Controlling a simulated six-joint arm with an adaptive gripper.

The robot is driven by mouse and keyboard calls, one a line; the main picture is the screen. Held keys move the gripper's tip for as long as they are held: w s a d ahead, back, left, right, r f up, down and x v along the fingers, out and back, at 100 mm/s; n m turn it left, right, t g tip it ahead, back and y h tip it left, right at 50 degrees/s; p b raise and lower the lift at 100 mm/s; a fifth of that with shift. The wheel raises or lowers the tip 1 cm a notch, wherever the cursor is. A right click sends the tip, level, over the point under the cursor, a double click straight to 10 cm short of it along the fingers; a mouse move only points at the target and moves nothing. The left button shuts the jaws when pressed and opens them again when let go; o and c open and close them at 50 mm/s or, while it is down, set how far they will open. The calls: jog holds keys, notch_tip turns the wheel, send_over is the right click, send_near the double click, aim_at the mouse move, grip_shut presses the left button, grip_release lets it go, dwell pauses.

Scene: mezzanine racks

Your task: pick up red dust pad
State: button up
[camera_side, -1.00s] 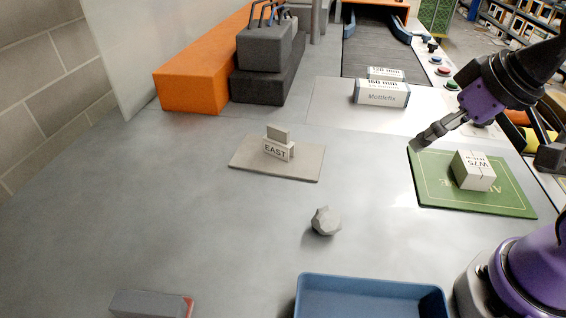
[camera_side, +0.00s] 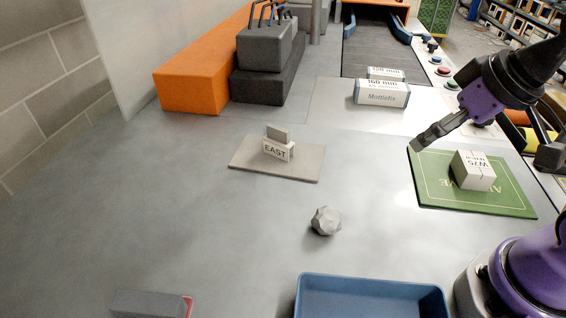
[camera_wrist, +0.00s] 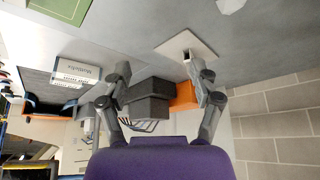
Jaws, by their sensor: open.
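A grey block with a red edge (camera_side: 152,303) lies at the bottom left of the side view, partly cut off by the frame. It is the only thing on the table there with red on it, and I cannot tell for sure that it is the dust pad. My gripper (camera_side: 417,145) is above the table near the left edge of the green mat, far to the upper right of that block. In the wrist view my gripper (camera_wrist: 156,64) has its two fingers spread wide with nothing between them. The block does not show in the wrist view.
A green mat (camera_side: 432,190) bears a white box (camera_side: 474,171). A beige board (camera_side: 247,166) holds an EAST sign (camera_side: 277,150). A grey faceted stone (camera_side: 326,221) and a blue tray (camera_side: 370,282) are nearer. The left middle of the table is clear.

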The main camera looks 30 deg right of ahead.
jog(key=w+a+r+n+y, duration=0.1)
jog(key=w+a+r+n, duration=0.15)
jog(key=w+a, duration=0.45)
jog(key=n+g+y, duration=0.3)
jog(key=n, duration=0.5)
send_over(157, 304)
jog(key=d, duration=0.1)
jog(key=f, duration=0.8)
jog(key=s+f, duration=0.1)
jog(key=f, duration=0.3)
jog(key=shift+d+f, duration=0.1)
jog(key=x, duration=0.6)
jog(key=shift+s+d+f, duration=0.1)
jog(key=shift+d+f, duration=0.05)
jog(key=shift+d, duration=0.1)
jog(key=shift+c, duration=0.4)
